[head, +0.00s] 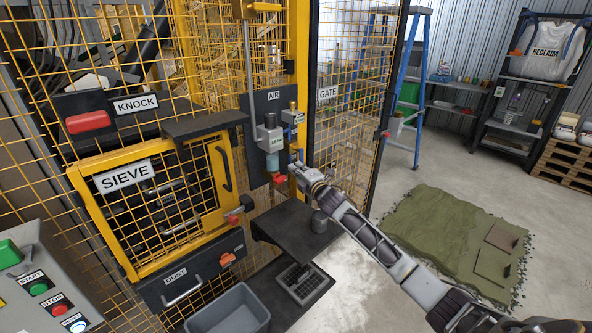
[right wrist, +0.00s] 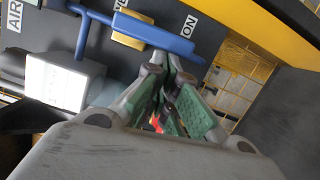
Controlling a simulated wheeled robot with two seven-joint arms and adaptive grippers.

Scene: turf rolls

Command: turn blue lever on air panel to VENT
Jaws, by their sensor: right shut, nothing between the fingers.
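The dark air panel (head: 259,103) stands on the yellow frame post in the head view. In the right wrist view a blue lever (right wrist: 158,35) lies across a brass-coloured valve body (right wrist: 127,41), its right end below the ON label (right wrist: 188,26). A second label at the top edge is cut off, and I cannot read VENT. My right gripper (head: 296,169) is at the lower right of the panel. Its shut, empty fingertips (right wrist: 168,72) are close to the lever's right part; I cannot tell whether they touch. My left gripper is out of view.
A grey regulator unit (head: 270,137) with a red-tipped part below is left of my right gripper. The mesh gate (head: 345,130) stands to the right.

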